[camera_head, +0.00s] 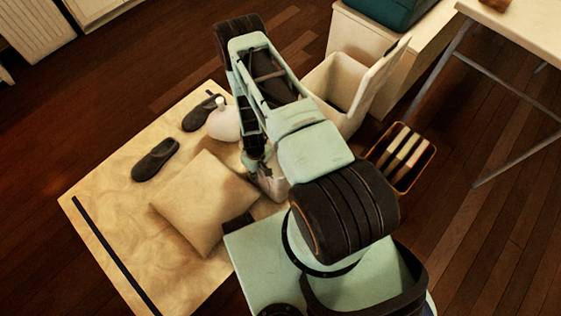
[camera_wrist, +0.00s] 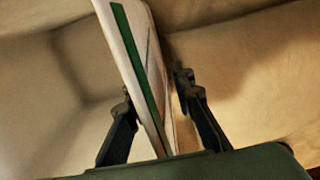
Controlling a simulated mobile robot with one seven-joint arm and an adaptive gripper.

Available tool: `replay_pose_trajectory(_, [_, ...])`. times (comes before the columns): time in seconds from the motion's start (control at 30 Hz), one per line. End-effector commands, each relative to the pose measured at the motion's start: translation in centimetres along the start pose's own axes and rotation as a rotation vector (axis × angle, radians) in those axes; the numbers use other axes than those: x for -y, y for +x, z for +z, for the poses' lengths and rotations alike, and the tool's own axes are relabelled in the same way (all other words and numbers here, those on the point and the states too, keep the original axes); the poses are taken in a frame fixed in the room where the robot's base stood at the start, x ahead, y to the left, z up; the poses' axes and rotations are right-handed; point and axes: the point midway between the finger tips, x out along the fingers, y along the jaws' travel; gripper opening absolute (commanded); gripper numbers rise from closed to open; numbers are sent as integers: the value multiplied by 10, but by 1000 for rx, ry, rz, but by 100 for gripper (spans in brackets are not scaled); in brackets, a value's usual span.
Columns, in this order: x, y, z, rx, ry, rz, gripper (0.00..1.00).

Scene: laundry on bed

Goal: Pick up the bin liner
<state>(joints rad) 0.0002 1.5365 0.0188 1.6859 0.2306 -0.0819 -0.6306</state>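A flat, pale item with a green stripe (camera_wrist: 138,65) stands tilted between the two fingers of my gripper (camera_wrist: 154,92) in the wrist view. It may be the bin liner, but no label can be read. The left fingertip lies close against its edge. The right fingertip is very near its other side, and I cannot tell if it touches. In the head view my arm reaches over the mat, and my gripper is mostly hidden by it. A small pale patch (camera_head: 271,184) shows beneath the arm, right of the cushion.
A beige cushion (camera_head: 203,203), two dark slippers (camera_head: 156,160) and a white rounded object (camera_head: 224,123) lie on the tan bed surface (camera_head: 105,190). A white open bin (camera_head: 342,92) and an orange-rimmed box (camera_head: 404,157) stand right of my arm.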

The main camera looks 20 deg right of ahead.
Motion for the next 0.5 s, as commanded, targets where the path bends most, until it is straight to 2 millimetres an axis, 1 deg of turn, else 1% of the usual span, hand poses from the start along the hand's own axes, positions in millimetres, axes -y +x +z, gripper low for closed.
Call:
replay_pose_trajectory(0.07, [0,-1,0,-1,0,0,22])
replay_pose_trajectory(0.1, [0,-1,0,-1,0,0,20])
replay_pose_trajectory(0.3, [0,-1,0,-1,0,1,0])
replay_pose_trajectory(0.5, [0,-1,0,-1,0,1,0])
